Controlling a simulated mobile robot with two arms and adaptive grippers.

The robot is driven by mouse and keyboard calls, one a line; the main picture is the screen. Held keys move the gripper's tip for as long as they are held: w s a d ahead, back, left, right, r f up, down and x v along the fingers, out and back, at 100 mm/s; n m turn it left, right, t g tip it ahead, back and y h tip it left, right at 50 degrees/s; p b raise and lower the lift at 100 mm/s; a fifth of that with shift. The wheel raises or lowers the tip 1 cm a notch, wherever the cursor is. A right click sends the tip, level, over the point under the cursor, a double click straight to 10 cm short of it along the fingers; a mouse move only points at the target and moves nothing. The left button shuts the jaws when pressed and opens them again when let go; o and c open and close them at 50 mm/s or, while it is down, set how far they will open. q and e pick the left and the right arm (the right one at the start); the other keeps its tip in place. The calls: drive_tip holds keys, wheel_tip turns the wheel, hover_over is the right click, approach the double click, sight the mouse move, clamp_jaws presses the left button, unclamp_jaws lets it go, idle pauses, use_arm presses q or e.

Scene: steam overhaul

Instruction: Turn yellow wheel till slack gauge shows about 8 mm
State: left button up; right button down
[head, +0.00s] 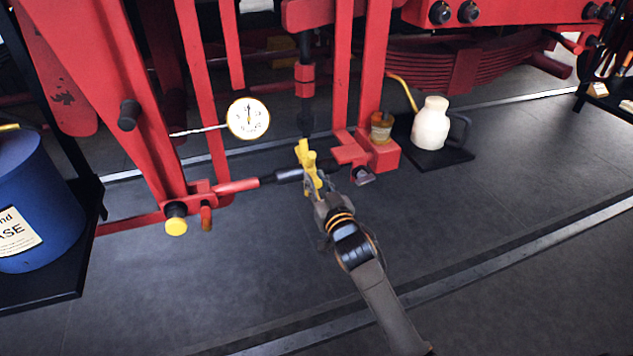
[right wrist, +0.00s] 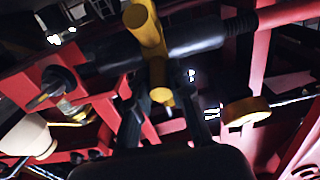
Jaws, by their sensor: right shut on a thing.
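The yellow wheel (head: 306,158) sits on the dark adjuster rod in the middle of the head view. My right gripper (head: 314,182) is shut on it from the near side. In the right wrist view the wheel's yellow spokes (right wrist: 150,38) show above and between the dark fingers (right wrist: 165,112). The slack gauge (head: 248,118), a white dial with a brass rim, stands left of the wheel. Its dark needle points nearly straight up, but its figures are too small to read. The gauge's rim also shows edge-on in the right wrist view (right wrist: 246,111). My left gripper is out of view.
Red brake beams and hangers (head: 205,90) surround the wheel. A blue drum (head: 30,190) stands at the left. A cream jug (head: 431,124) stands on a dark tray at the right, beside an amber jar (head: 381,127). The near floor (head: 220,290) is clear.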

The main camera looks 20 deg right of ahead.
sight(317, 193)
drive_tip(key=shift+f, duration=0.1)
drive_tip(key=shift+s+f+b, duration=0.15)
drive_tip(key=shift+f+b, duration=0.7)
drive_tip(key=shift+f, duration=0.6)
